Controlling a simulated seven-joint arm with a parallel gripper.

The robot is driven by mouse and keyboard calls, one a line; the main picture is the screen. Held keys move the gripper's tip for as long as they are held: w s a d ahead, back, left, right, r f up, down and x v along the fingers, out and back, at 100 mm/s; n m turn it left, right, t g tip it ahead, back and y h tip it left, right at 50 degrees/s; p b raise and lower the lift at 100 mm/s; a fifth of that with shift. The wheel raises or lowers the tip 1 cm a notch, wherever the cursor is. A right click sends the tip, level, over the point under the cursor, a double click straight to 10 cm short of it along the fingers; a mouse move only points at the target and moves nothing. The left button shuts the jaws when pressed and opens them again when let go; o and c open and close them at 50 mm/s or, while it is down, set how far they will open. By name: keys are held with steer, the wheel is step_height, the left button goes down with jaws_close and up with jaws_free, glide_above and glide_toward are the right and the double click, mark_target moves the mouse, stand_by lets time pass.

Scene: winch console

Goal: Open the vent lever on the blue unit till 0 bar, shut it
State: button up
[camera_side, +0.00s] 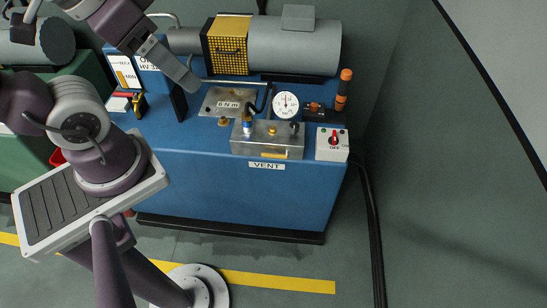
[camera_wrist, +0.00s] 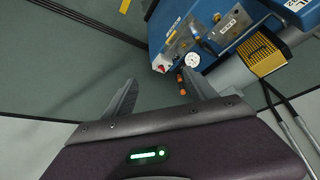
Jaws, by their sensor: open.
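The blue unit (camera_side: 230,190) stands at the centre of the side view and at the top of the wrist view (camera_wrist: 165,22). A metal block (camera_side: 267,146) on its front top edge sits above a VENT label (camera_side: 267,165). A black-topped upright fitting (camera_side: 248,122) rises at the block's left end; I cannot tell whether it is the vent lever. The round white gauge (camera_side: 286,105) stands behind the block and also shows in the wrist view (camera_wrist: 193,60); its needle is too small to read. My gripper (camera_wrist: 160,92) is open and empty, above the unit's left part in the side view.
An orange-and-black handle (camera_side: 343,88) stands right of the gauge. A white switch box with a red knob (camera_side: 333,142) is at the right corner. A grey motor (camera_side: 295,45) with a yellow grille (camera_side: 227,45) lies behind. A green unit (camera_side: 85,75) stands left.

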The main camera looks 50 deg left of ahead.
mark_target(274, 154)
steer(key=shift+c, duration=1)
steer(key=shift+w+a+f+m+g, duration=0.1)
steer(key=shift+w+f+m+g, duration=0.15)
steer(key=shift+m, duration=0.25)
steer(key=c, duration=0.4)
steer(key=w+f+m+g+y, duration=0.1)
steer(key=w+m, duration=0.1)
steer(key=w+a+f+m+g+y, duration=0.1)
steer(key=w+f+m+g, duration=0.1)
steer(key=m, duration=0.1)
steer(key=w+f+m+g+y, duration=0.1)
steer(key=w+f+m, duration=0.1)
steer(key=m, duration=0.1)
steer(key=shift+w+a+f, duration=0.1)
steer(key=shift+w+a, duration=0.2)
steer(key=shift+c, duration=0.4)
steer(key=w+f+m+y, duration=0.6)
steer(key=w+f+m, duration=0.1)
steer(key=f+m, duration=0.4)
step_height(274, 154, down, 28)
steer(key=w+d+m+t+y, duration=0.2)
steer(key=m+t, duration=0.8)
steer(key=m, duration=1.5)
steer(key=x, duration=0.7)
steer(key=shift+w+a, duration=0.15)
steer(key=shift+a, duration=0.15)
